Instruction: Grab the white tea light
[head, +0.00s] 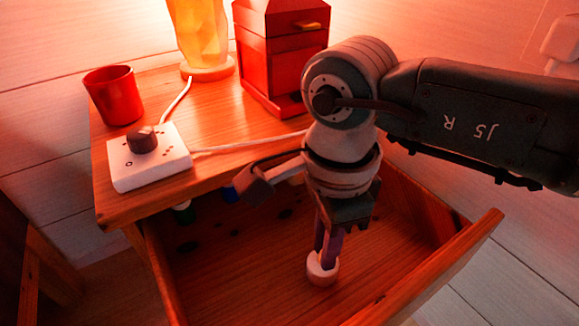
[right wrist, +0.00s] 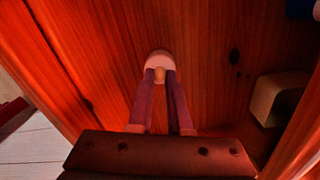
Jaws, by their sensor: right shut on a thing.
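The white tea light (head: 323,268) is a small pale round piece low in the open wooden drawer (head: 240,275). My right gripper (head: 326,255) points down into the drawer, and its two fingers are shut on the tea light. In the right wrist view the tea light (right wrist: 160,62) shows pale between and beyond the fingertips (right wrist: 160,78). The fingers hide part of it. I cannot tell whether it still touches the drawer floor. My left gripper is not in view.
On the nightstand top (head: 230,120) stand a red cup (head: 114,95), a white box with a dark knob (head: 148,158), a glowing lamp (head: 205,35) and a red box (head: 280,50). Small items, one blue (head: 230,194), lie at the drawer's back. The drawer's front panel (head: 435,270) is near the gripper.

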